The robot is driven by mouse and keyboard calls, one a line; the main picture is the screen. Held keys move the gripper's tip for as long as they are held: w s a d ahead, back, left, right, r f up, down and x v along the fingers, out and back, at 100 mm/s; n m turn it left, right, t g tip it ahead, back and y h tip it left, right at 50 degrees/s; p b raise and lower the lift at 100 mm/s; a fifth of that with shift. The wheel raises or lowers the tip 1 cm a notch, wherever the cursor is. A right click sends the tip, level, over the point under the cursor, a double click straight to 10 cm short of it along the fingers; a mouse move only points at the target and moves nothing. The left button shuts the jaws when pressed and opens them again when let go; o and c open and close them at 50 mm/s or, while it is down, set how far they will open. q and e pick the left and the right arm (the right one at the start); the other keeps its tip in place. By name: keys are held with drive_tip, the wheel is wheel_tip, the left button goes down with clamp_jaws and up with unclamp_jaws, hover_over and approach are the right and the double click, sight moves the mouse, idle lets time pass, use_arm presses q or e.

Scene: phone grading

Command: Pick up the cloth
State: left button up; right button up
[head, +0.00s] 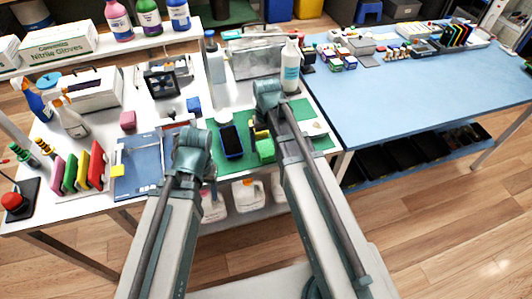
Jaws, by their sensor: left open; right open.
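No cloth can be made out for certain. A small bright green item (265,150) on the green mat (236,169) could be the folded cloth; it is too small to be sure. A dark phone (231,141) lies flat on the mat to its left. My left gripper (211,190) is open, mostly hidden behind its own arm at the front edge of the white table. My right gripper (259,130) is open, partly hidden by its arm, just above the green item in the picture; I cannot tell whether they touch.
A blue tray (140,150) and coloured upright folders (82,168) stand on the left. Spray bottles (70,120), a red button (14,202) and a white bottle (290,66) stand around the mat. A blue table (415,100) on the right has clear room in front.

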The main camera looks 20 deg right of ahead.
sight(266, 148)
drive_tip(key=f+b, duration=0.3)
drive_tip(key=f, duration=0.1)
drive_tip(key=shift+w+f, duration=0.1)
drive_tip(key=shift+w, duration=0.25)
drive_tip(key=c, duration=1.3)
drive_tip(key=shift+r, duration=0.2)
drive_tip(key=shift+r+p, duration=0.5)
wheel_tip(266, 148, up, 3)
drive_tip(key=p, duration=0.3)
drive_tip(key=s+a, duration=1.1)
drive_tip(key=shift+s+r+p, duration=0.35)
drive_tip(key=shift+r+p, duration=0.05)
